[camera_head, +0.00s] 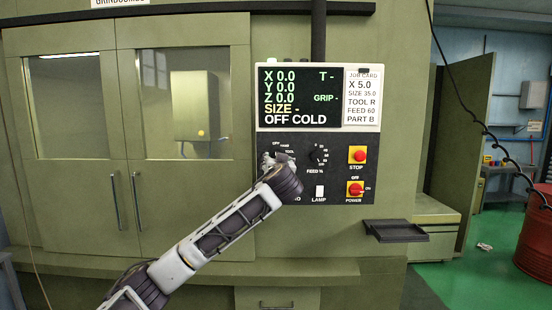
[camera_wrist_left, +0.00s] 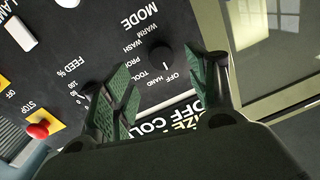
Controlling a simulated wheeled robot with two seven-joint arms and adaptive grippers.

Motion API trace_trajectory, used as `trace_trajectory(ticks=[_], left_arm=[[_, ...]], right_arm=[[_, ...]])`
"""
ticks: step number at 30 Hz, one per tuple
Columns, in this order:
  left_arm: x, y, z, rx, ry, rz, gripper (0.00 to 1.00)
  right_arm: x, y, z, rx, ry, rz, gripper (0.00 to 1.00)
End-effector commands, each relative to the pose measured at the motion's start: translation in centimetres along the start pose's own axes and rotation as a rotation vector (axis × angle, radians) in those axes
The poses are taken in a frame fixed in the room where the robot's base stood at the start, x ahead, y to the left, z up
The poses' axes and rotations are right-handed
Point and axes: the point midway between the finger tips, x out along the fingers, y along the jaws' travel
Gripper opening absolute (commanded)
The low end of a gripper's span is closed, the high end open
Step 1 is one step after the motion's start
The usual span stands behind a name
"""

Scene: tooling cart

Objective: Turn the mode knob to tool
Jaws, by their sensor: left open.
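The mode knob (camera_wrist_left: 160,56) is a black round dial, seen upside down in the left wrist view, with labels including OFF, HAND, TOOL, PROV, WASH and WARM around it. A small light mark on it seems to point toward OFF. My left gripper (camera_wrist_left: 157,75) is open, with its green-padded fingers to either side of the knob in that view; I cannot tell whether they touch it. In the head view my left gripper (camera_head: 277,162) covers the knob and part of its labels. The display (camera_head: 299,97) reads OFF COLD, with SIZE showing a dash. My right gripper is not in view.
The feed dial (camera_head: 317,157) is just right of my left gripper, with the red stop button (camera_head: 358,155) and power switch (camera_head: 355,189) farther right. A lamp switch (camera_head: 320,191) sits below. A job card (camera_head: 362,97) reads TOOL R. A dark tray (camera_head: 395,231) juts out below the panel.

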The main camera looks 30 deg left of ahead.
Motion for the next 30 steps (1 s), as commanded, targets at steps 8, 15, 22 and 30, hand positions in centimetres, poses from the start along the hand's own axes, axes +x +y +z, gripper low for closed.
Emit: trace_trajectory(ticks=[8,15,22,30], left_arm=[[3.0,-0.1,-0.1,0.000,-0.001,-0.002,0.58],[5.3,-0.1,-0.1,0.000,-0.001,-0.002,0.58],[6.8,-0.1,-0.1,0.000,-0.001,-0.001,0.58],[7.2,0.0,0.0,-0.001,0.000,0.000,0.58]], right_arm=[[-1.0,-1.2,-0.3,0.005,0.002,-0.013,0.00],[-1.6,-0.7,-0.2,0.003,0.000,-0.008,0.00],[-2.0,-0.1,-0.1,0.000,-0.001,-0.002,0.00],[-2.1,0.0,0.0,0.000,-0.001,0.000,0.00]])
